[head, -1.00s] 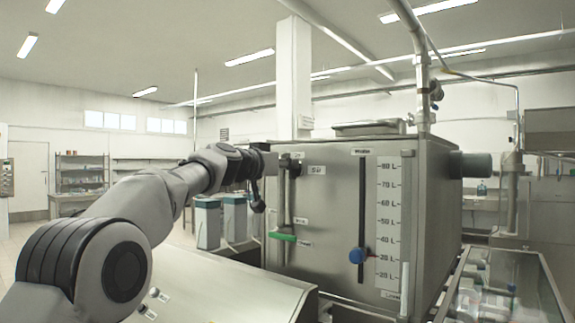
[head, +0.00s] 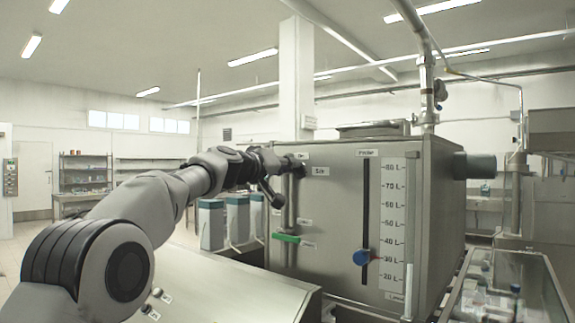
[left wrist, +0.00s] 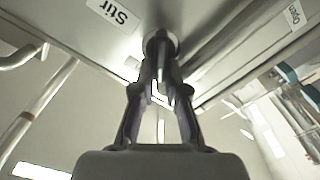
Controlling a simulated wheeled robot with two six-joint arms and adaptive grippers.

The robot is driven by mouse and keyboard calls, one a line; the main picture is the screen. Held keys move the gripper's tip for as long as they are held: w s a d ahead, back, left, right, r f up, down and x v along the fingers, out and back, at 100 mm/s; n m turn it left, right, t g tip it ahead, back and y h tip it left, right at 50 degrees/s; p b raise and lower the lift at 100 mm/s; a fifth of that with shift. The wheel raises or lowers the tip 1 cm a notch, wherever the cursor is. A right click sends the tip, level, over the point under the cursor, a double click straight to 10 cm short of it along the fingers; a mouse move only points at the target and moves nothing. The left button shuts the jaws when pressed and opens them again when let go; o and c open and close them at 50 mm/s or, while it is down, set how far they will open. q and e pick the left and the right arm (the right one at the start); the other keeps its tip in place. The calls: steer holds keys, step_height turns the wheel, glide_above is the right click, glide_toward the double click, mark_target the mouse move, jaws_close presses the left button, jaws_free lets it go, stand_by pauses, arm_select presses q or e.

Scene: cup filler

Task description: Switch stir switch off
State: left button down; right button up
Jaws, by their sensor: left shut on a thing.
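My left gripper (head: 296,166) is at the upper left of the steel tank's front, beside the "Stir" label (head: 320,171). In the left wrist view my left gripper (left wrist: 160,72) has its two fingers drawn together on the stir switch (left wrist: 158,38), a small round part on the tank's face. The "Stir" label (left wrist: 115,14) lies up and to the left of it there. The fingers hide most of the switch, so its on or off position cannot be told. My right gripper is not in view.
The steel tank (head: 335,225) bears a level scale (head: 390,220) and a slot with a blue knob (head: 362,258). A green handle (head: 286,238) sits below my left gripper, near a vertical pipe. A glass-sided conveyor (head: 515,285) stands at the right.

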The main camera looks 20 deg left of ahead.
arm_select(q)
steer(key=n, duration=0.7)
steer(key=f+n+p, duration=0.1)
steer(key=n, duration=0.2)
steer(key=shift+w+a, duration=0.1)
steer(key=shift+a, duration=0.05)
steer(key=shift+n, duration=0.4)
steer(key=c, duration=1.4)
jaws_free()
steer(key=shift+o, duration=1)
steer(key=shift+w+d, duration=0.2)
steer(key=shift+w+d+f, duration=0.15)
steer(key=shift+w+d, duration=0.05)
steer(key=shift+d, duration=0.05)
steer(key=v, duration=1.1)
steer(key=shift+s, duration=0.4)
